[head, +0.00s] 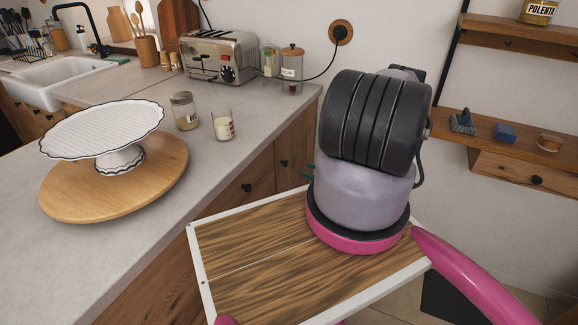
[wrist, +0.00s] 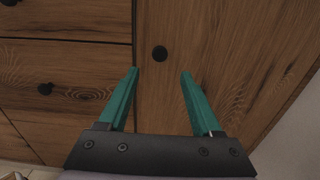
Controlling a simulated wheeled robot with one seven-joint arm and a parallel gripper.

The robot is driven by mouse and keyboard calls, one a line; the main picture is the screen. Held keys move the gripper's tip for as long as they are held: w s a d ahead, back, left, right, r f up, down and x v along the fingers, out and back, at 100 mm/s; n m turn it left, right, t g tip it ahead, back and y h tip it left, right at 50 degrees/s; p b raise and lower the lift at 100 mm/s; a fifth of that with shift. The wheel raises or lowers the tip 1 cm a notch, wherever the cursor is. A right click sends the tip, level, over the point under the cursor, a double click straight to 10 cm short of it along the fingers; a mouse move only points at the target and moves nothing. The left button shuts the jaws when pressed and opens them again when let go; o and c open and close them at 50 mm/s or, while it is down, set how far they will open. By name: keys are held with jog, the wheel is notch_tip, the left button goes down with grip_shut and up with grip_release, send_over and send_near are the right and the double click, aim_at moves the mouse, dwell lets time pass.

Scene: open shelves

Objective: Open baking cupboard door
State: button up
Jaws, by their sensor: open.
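A wooden door (wrist: 225,50) with a round black knob (wrist: 160,53) fills the middle and right of the wrist view. It looks shut, flush with the drawer fronts beside it. No label shows that it is the baking cupboard. My gripper (wrist: 159,72) is open, with its teal fingers apart and nothing between them. The knob appears between and just beyond the fingertips; the gap in depth is hard to tell. In the head view, my arm hides most of the gripper, and only a bit of teal shows near the counter's end front.
Wooden drawers (wrist: 70,60) with black knobs (wrist: 45,88) lie left of the door. Above is a grey counter (head: 230,160) with a cake stand (head: 100,125), jars and a toaster (head: 220,57). Wall shelves (head: 545,150) stand at the right.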

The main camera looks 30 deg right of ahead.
aim_at(287, 164)
jog(key=x, duration=0.8)
jog(key=shift+w+a, duration=0.25)
jog(key=shift+w, duration=0.1)
grip_shut()
dwell(0.9)
